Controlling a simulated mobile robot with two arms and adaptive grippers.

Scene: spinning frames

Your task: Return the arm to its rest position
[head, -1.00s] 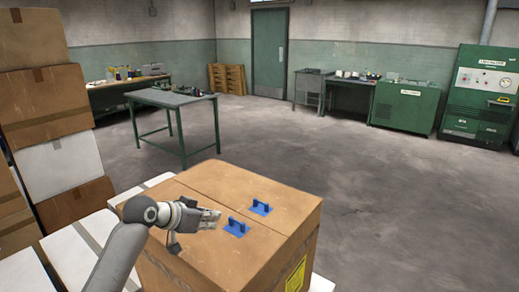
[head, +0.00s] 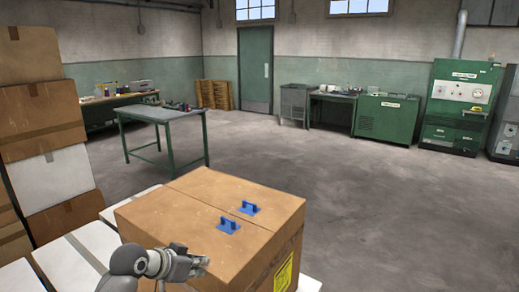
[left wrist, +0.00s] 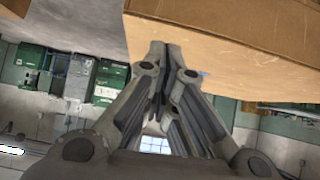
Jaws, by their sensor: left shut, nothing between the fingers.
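My left gripper (head: 200,268) is at the bottom of the head view, in front of the near side of a large brown cardboard box (head: 165,225). It is shut and empty. In the left wrist view its fingers (left wrist: 157,48) meet, with the box (left wrist: 240,65) beside and above them. My right gripper is not in view.
White boxes (head: 75,258) lie around the brown box. A stack of boxes (head: 40,110) rises at the left. A green table (head: 165,114) and green machines (head: 388,118) stand farther back. The concrete floor (head: 390,210) at the right is clear.

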